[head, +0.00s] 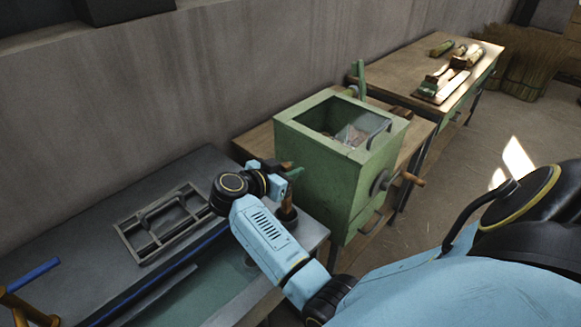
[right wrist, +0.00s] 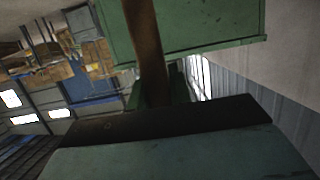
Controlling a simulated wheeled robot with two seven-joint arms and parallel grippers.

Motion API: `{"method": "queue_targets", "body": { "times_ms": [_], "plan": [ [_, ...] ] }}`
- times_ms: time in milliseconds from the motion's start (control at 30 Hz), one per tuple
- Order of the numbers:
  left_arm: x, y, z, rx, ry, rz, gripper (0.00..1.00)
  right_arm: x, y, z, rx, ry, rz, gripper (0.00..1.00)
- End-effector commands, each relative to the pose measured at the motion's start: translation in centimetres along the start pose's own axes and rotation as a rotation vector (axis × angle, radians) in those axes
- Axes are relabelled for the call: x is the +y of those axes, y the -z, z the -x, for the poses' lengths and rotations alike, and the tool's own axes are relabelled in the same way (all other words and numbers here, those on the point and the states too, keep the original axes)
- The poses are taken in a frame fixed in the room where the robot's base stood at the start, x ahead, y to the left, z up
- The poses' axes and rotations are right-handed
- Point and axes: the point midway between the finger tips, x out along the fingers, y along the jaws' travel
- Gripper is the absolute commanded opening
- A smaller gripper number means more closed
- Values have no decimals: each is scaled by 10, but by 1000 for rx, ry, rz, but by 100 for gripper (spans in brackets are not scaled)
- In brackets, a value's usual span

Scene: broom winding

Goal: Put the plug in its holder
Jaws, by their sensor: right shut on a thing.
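My right gripper (head: 284,182) is over the near right end of the grey bench, shut on a brown, stick-like thing, which I take to be the plug (head: 287,203). The plug stands roughly upright below the jaws, its lower end at a dark round cup-like piece (head: 288,217), which may be the holder. I cannot tell whether the plug is inside it or just above. In the right wrist view the brown plug (right wrist: 146,45) runs down from the top edge behind a dark bar of my gripper. My left gripper is not in view.
A green box machine (head: 322,180) with a side crank (head: 412,178) stands close to the right of my gripper. A grey metal frame (head: 162,222) lies on the grey bench (head: 70,215); a blue rod (head: 33,272) lies at the left. A wooden table (head: 405,66) stands beyond.

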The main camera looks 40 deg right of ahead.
Motion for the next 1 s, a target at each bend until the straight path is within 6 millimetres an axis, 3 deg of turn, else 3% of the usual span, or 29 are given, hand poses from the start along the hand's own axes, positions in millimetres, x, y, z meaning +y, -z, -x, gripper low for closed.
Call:
{"method": "queue_targets", "body": {
  "times_ms": [733, 767, 800, 1000],
  "plan": [
    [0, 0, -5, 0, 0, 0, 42, 0, -11, -3, 1, 0, 0, 0],
    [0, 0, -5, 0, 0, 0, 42, 0, -11, -3, 2, 0, 0, 22],
    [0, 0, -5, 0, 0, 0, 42, 0, -11, -3, 2, 0, 0, 28],
    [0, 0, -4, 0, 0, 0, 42, 0, -11, -3, 1, 0, 0, 29]
  ]
}}
